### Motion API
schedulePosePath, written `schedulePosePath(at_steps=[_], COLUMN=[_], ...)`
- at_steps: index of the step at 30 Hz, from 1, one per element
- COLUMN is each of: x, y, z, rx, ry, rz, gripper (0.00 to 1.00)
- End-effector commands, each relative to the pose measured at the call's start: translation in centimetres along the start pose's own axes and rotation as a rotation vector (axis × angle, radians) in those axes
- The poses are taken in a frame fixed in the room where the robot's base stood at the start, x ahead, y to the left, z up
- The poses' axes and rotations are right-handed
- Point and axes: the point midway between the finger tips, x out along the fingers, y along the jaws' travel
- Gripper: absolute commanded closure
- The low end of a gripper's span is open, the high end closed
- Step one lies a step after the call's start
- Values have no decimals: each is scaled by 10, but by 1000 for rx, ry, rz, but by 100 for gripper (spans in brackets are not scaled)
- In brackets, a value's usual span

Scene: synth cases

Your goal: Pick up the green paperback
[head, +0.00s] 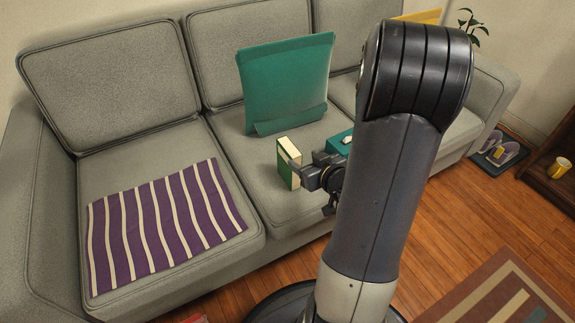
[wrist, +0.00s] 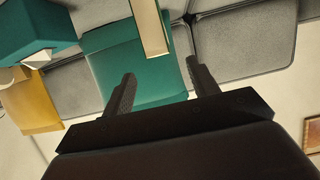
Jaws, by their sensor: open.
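The green paperback (head: 284,169) stands upright on the middle sofa seat, with its pale page edges showing at the top and right. My gripper (head: 303,180) is just right of it, low over the front of the seat, and partly overlaps it in the head view. In the wrist view the paperback (wrist: 150,28) shows as a pale strip with a dark edge, ahead of the open fingers (wrist: 163,80) and lined up with the gap between them. The gap holds nothing. I cannot tell whether a finger touches the book.
A teal tissue box (head: 339,142) sits close right, partly hidden by my arm. A large green cushion (head: 287,80) leans behind the book. A purple striped blanket (head: 160,225) covers the left seat. A yellow cushion (wrist: 32,105) is farther along. Slippers (head: 507,152) lie on a floor mat.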

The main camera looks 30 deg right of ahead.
Motion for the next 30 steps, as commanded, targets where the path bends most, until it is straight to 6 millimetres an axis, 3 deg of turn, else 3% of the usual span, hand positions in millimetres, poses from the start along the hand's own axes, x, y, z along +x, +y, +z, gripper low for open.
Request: schedulePosePath(at_steps=[6,14,22,30], x=[34,57,96,104], y=[-1,0,1,2], z=[2,0,0,-3], rx=[-2,-1,-2,0], ry=[2,1,1,0], rz=[-5,-2,-1,2], gripper=[44,44,44,44])
